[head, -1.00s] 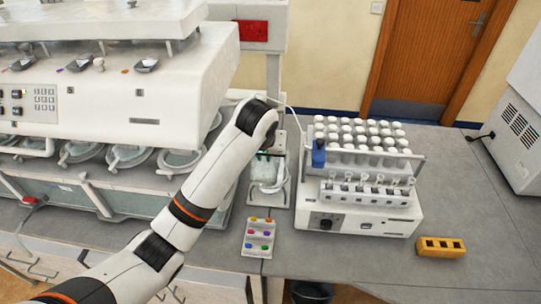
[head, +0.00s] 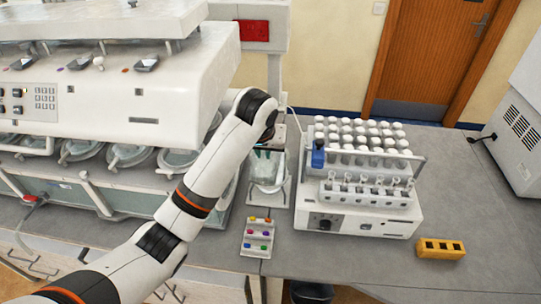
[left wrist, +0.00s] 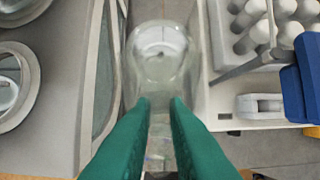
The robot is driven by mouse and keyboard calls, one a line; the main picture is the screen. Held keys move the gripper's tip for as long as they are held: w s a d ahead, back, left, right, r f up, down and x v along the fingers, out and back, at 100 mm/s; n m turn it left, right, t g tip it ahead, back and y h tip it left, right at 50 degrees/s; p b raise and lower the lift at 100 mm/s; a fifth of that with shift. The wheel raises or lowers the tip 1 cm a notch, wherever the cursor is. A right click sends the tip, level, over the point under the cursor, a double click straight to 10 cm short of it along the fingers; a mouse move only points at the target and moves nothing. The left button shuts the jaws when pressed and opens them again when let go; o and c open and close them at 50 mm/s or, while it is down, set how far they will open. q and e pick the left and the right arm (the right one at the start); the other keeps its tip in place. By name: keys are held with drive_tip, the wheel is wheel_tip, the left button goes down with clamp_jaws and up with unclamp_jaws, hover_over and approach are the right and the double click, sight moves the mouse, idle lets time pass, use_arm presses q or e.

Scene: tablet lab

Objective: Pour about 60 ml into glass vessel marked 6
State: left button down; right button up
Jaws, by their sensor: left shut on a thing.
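My left gripper (head: 266,150) reaches over the gap between the large machine and the vial rack. In the left wrist view its green fingers (left wrist: 160,104) are shut on a clear glass container (left wrist: 160,52). The container also shows below the gripper in the head view (head: 268,172); I cannot tell whether it touches the surface under it. Glass vessels hang in a row under the large white machine, such as one at its front (head: 127,155) and one nearer my arm (head: 179,160). I cannot read any vessel number, and my arm hides part of the row. My right gripper is not in view.
A white unit (head: 360,215) with capped vials and a blue part (head: 318,154) stands close to the right of the gripper. A small tray with coloured pieces (head: 258,237) and a yellow block (head: 440,248) lie on the grey bench.

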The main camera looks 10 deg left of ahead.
use_arm(q)
drive_tip(key=shift+w+r+g, duration=0.3)
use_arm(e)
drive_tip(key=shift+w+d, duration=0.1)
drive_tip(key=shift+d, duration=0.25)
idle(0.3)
